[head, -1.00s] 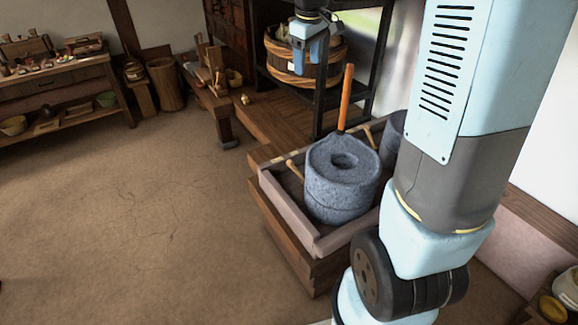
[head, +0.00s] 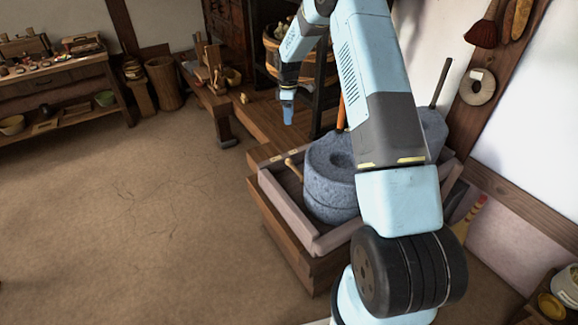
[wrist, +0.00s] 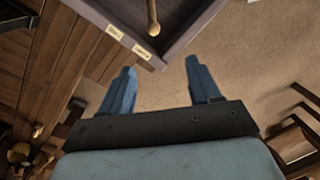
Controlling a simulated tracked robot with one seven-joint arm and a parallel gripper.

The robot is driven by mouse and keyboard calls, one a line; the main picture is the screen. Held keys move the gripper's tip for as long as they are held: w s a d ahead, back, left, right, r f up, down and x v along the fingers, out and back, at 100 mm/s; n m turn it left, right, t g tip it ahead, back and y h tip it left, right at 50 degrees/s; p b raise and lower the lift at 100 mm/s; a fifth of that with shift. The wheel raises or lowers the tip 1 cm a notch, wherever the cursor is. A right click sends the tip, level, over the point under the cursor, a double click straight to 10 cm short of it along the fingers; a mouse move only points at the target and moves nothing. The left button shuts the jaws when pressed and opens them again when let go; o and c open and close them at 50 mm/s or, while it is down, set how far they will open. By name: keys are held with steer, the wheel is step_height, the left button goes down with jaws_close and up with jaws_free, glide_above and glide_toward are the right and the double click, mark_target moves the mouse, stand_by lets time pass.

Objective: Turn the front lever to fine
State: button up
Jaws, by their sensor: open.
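The front lever (head: 291,166) is a short wooden stick with a rounded knob, at the left side of the front stone quern (head: 328,190). It also shows at the top of the wrist view (wrist: 153,18), its knob closer to the right one of two pale labels (wrist: 142,51) on the tray edge. The label writing is too small to read. My gripper (head: 288,115) hangs fingers down, above and behind the lever in the head view. In the wrist view my gripper (wrist: 160,68) has its fingers apart with nothing between them, clear of the lever.
The quern sits in a wooden tray (head: 320,245) on a plank base. An orange upright handle (head: 341,112) rises behind it, partly hidden by my arm. A second quern (head: 433,130) with a dark handle stands behind my arm. The floor at left is open.

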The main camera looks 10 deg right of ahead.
steer(key=n+g, duration=0.1)
steer(key=n, duration=0.1)
glide_above(297, 171)
steer(key=w+a, duration=0.3)
steer(key=w, duration=0.2)
step_height(297, 171, down, 13)
steer(key=f, duration=0.4)
steer(key=s+f, duration=0.1)
steer(key=f, duration=0.4)
steer(key=s+f, duration=0.1)
steer(key=f, duration=0.3)
steer(key=shift+s+a+f, duration=0.15)
steer(key=shift+s+a, duration=0.1)
steer(key=shift+c, duration=0.3)
jaws_close()
